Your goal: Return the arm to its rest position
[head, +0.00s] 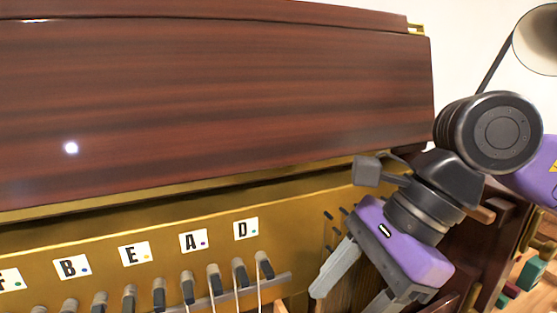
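My gripper (350,288) is at the lower right of the head view, in front of the right end of the piano. Its purple body carries two grey fingers that point down and to the left. The fingers stand well apart, with nothing seen between them; the right finger is cut off by the lower edge. My arm reaches in from the right. The piano has a dark reddish-brown wood panel (220,100) and a gold strip (100,258) below it.
Grey pegs (214,279) with strings line up beneath. A lamp shade (538,40) is at the upper right. Coloured blocks (530,272) lie at the lower right.

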